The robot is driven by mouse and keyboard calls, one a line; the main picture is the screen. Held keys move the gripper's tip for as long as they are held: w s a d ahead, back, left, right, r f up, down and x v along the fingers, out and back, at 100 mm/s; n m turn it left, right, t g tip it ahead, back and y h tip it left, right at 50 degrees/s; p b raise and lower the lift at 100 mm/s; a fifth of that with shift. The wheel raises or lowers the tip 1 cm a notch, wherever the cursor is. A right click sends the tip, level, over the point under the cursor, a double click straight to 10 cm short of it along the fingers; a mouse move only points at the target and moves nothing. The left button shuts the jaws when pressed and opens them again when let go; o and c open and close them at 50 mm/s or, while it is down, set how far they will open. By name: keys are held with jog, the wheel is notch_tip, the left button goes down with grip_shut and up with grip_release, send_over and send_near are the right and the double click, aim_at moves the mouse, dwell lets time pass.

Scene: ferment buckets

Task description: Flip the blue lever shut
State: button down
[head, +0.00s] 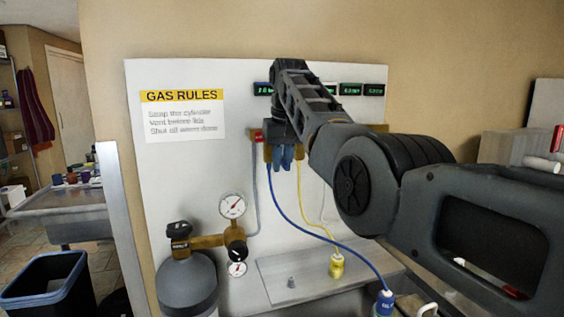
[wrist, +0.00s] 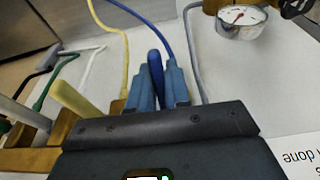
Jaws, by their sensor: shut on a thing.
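The blue lever (wrist: 155,66) shows in the wrist view as a dark blue handle between the two blue-grey fingers of my gripper (wrist: 158,72). The fingers are closed on it from both sides. Its base is hidden behind the gripper body. In the head view my gripper (head: 284,156) points down in front of the brass manifold on the white board, and I cannot pick out the lever there.
A yellow lever (wrist: 76,100) stands close beside my gripper on the brass manifold (wrist: 35,160), with more levers beyond it. Blue (head: 318,228) and yellow (head: 304,205) hoses hang below. A gauge (head: 232,206) and grey cylinder (head: 187,285) stand lower left.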

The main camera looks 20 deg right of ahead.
aim_at(285, 161)
jog(key=shift+f, duration=0.1)
jog(key=c, duration=1.2)
grip_release()
jog(key=shift+o, duration=0.2)
jog(key=shift+b+v, duration=0.85)
jog(key=shift+v, duration=3.05)
